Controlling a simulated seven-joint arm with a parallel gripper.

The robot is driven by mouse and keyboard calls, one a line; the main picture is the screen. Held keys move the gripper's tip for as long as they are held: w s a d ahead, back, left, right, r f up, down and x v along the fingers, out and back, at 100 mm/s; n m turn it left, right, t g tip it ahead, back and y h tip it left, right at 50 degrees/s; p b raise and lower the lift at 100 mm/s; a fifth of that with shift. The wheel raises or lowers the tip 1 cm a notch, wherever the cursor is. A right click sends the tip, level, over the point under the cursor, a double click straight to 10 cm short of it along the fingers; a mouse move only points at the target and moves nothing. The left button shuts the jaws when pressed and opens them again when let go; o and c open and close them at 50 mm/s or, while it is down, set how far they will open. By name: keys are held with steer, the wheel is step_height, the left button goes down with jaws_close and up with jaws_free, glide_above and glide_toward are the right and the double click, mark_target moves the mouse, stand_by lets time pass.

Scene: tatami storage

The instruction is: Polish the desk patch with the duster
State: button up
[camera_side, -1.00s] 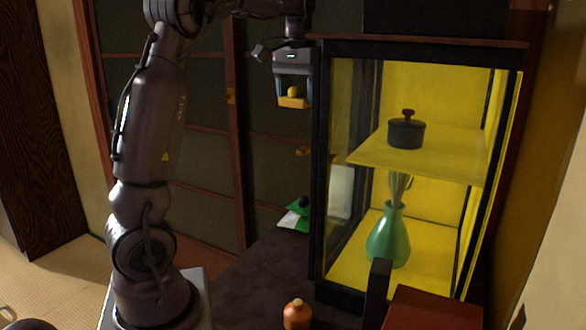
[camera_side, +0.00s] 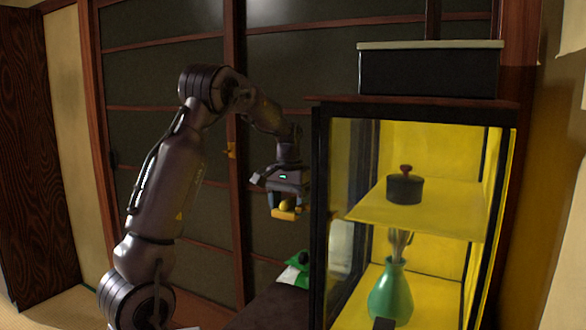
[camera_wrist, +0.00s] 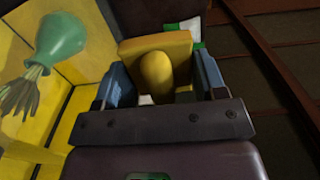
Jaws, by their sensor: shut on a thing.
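My gripper (camera_side: 288,205) is shut on the duster (camera_side: 284,214), a yellow block with a rounded yellow knob. It holds the duster in the air, left of the glass cabinet and above the dark desk (camera_side: 268,307). In the wrist view the knob of the duster (camera_wrist: 157,72) sits between the two blue-grey fingers of my gripper (camera_wrist: 163,80). I cannot make out a distinct patch on the desk. Much of the desk is cut off by the lower edge of the side view.
A glass cabinet (camera_side: 319,225) with yellow inside stands right of my gripper. It holds a dark lidded pot (camera_side: 404,189) and a green vase (camera_side: 391,292). A green and white object (camera_side: 293,272) lies on the desk below. A black box (camera_side: 428,73) stands on top of the cabinet.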

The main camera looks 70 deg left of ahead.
glide_toward(299, 306)
steer(key=s+r, duration=0.3)
steer(key=s, duration=0.1)
steer(key=shift+m, duration=0.5)
steer(key=shift+w+a+f, duration=0.3)
steer(key=shift+w+f, duration=0.1)
steer(key=shift+f, duration=1.25)
steer(key=shift+w+a+f, duration=0.25)
steer(key=shift+w+f, duration=0.1)
steer(key=shift+f, duration=1.35)
steer(key=shift+w+a+f, duration=0.3)
steer(key=shift+w+f, duration=0.1)
steer(key=shift+f, duration=1.25)
steer(key=shift+s+d+f, duration=0.15)
steer(key=shift+s+d, duration=3.8)
steer(key=shift+w+a, duration=3.95)
steer(key=shift+w+d, duration=0.8)
steer(key=shift+w, duration=0.05)
steer(key=shift+s+d, duration=4.2)
steer(key=shift+s, duration=0.05)
steer(key=shift+w+a, duration=4.2)
steer(key=shift+w, duration=0.05)
step_height(299, 306, up, 8)
